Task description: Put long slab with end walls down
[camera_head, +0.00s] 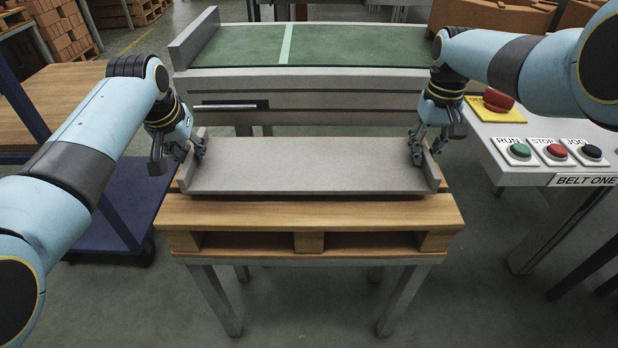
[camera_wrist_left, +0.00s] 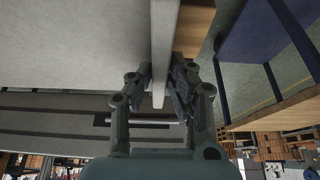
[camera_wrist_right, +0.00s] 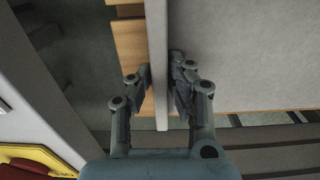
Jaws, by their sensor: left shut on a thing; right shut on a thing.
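The long grey slab with end walls (camera_head: 310,166) lies level over the wooden pallet (camera_head: 300,212), with a short wall standing up at each end. I cannot tell whether it touches the pallet or hangs just above it. My left gripper (camera_head: 192,150) is shut on the slab's left end wall, which runs between its fingers in the left wrist view (camera_wrist_left: 163,60). My right gripper (camera_head: 425,148) is shut on the right end wall, which runs between its fingers in the right wrist view (camera_wrist_right: 159,60).
The pallet rests on a metal-legged stand. A green conveyor belt (camera_head: 350,46) lies behind. A control panel with buttons (camera_head: 556,152) and a red emergency knob (camera_head: 497,100) stands at right. A blue cart (camera_head: 120,205) stands at left.

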